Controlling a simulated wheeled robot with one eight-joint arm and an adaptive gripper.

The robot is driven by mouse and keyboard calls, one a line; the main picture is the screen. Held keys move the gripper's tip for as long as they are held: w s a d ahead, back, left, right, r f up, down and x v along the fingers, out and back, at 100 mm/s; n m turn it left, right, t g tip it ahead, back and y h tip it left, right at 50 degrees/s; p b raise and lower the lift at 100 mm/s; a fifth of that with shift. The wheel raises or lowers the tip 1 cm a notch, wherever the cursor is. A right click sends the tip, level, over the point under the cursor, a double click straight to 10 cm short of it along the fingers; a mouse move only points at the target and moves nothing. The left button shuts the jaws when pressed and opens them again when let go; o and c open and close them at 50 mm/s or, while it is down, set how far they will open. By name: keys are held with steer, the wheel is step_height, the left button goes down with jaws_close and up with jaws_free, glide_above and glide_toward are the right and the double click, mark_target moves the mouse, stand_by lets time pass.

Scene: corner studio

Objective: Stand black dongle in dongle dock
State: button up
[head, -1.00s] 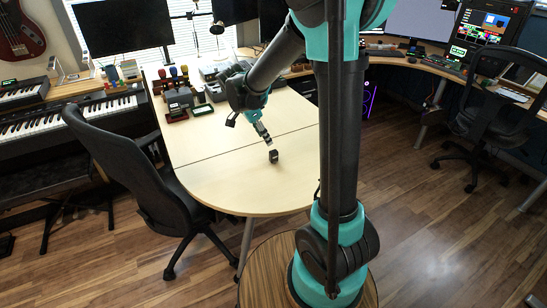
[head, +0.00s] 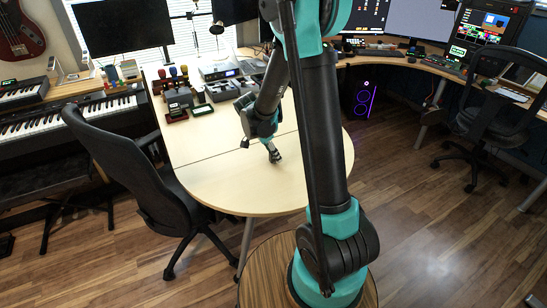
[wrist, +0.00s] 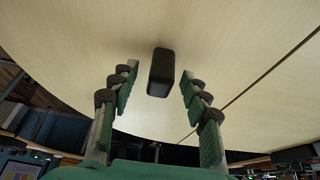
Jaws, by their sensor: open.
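The black dongle (wrist: 161,73), a small dark block with rounded edges, shows in the wrist view against the pale tabletop. My gripper (wrist: 159,82) is open, with one green finger on each side of the dongle and a visible gap on both sides. In the head view my gripper (head: 273,156) points down at the table's rounded near half. There its dark tips and the dongle merge, so I cannot separate them. I cannot tell for sure which of the small dark items at the back of the table is the dongle dock.
The pale table (head: 225,190) is clear around my gripper. A black office chair (head: 125,165) stands at the left edge.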

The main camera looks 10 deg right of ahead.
steer(key=shift+c, duration=0.3)
jaws_close()
steer(key=shift+r, duration=0.15)
